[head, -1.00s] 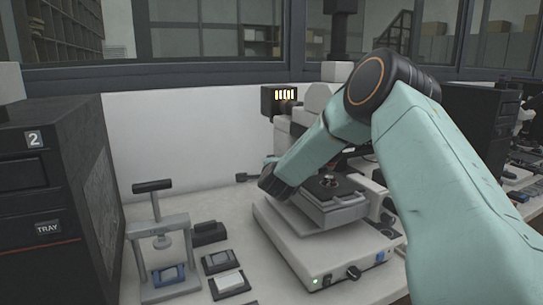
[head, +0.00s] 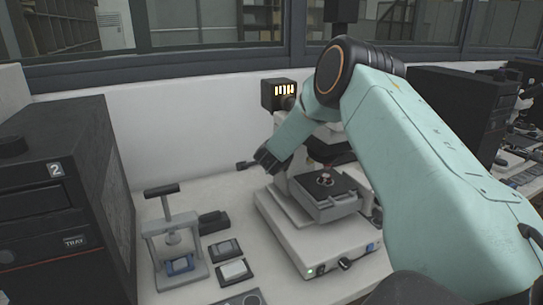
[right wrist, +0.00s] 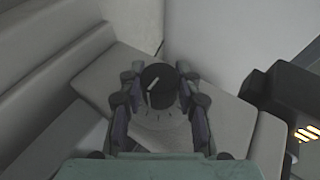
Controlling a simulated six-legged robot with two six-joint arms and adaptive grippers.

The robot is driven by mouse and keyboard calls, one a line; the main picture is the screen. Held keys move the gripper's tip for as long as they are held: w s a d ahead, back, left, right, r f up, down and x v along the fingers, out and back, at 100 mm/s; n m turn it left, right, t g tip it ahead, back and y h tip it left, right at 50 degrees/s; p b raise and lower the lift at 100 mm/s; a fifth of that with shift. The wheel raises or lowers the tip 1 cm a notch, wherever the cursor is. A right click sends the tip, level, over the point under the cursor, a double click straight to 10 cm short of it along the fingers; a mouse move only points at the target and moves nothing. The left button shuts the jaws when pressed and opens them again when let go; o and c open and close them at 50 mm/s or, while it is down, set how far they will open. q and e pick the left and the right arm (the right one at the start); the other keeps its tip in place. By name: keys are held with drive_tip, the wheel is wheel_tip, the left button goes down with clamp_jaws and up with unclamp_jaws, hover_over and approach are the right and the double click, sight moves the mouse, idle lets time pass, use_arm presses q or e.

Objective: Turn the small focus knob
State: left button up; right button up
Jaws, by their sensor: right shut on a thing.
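In the right wrist view, a small black focus knob (right wrist: 158,80) with a white pointer line sits on a pale disc with tick marks. My right gripper (right wrist: 160,92) has a finger on each side of the knob and is shut on it. In the head view my right gripper (head: 268,158) is at the left side of the white microscope (head: 325,240), and the knob is hidden there. The microscope's dark stage (head: 330,190) carries a small sample. My left gripper is not in view.
A black box with lit slots (head: 280,95) is behind the microscope; its edge shows at right in the wrist view. A small press (head: 175,240) with a blue piece, small trays (head: 232,272) and a black cabinet (head: 60,210) stand to the left.

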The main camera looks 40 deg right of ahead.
idle(0.3)
drive_tip(key=o, duration=1.2)
drive_tip(key=shift+d, duration=0.1)
drive_tip(key=shift+c, duration=0.2)
drive_tip(key=v, duration=1.2)
idle(0.9)
